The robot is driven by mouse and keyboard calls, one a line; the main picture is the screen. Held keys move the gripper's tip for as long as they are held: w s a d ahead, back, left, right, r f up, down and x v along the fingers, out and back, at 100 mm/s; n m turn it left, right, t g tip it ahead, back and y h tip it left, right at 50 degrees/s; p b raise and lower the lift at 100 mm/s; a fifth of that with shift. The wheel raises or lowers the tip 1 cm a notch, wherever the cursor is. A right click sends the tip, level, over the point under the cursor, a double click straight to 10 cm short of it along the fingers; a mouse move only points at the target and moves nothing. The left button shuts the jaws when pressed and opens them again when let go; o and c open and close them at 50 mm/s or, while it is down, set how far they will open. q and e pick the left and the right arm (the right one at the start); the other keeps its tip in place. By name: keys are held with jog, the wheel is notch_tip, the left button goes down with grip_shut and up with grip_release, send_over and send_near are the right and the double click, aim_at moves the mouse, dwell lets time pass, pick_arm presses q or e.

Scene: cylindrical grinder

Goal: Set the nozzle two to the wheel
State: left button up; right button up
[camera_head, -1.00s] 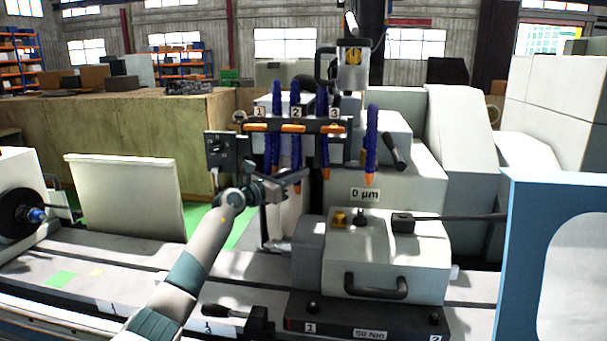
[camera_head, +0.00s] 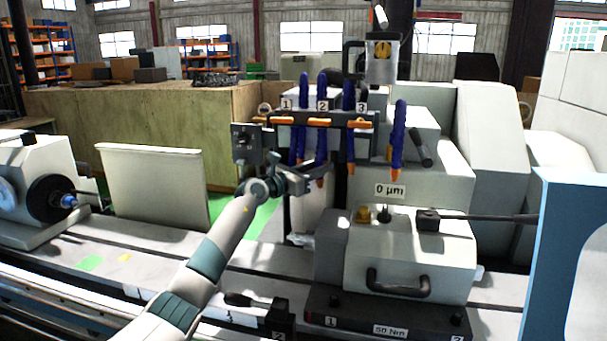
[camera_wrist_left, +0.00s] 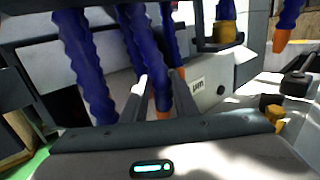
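Nozzle two is the blue ribbed hose with an orange tip (camera_head: 321,150) hanging under label 2 on the dark nozzle bar in the head view. My left gripper (camera_head: 318,168) is at its lower end, next to the orange tip. In the left wrist view, a blue hose with an orange tip (camera_wrist_left: 158,85) runs between the two fingers of my left gripper (camera_wrist_left: 160,80), which stand apart on either side of it. Firm contact is not visible. The grinding wheel cannot be made out. My right gripper is out of view.
Hoses one (camera_head: 300,130) and three (camera_head: 350,130) hang close on either side, and another blue hose (camera_head: 397,135) hangs farther right. A grey block with a handle (camera_head: 410,250) stands below right. A blue-framed panel (camera_head: 545,250) bounds the right side.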

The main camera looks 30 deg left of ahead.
pick_arm(q)
jog(key=shift+s+a+f, duration=0.15)
jog(key=shift+s+a, duration=0.05)
jog(key=shift+s, duration=0.25)
jog(key=b+v, duration=0.5)
jog(key=v, duration=1.1)
jog(key=shift+s+b, duration=0.15)
jog(key=shift+b, duration=0.25)
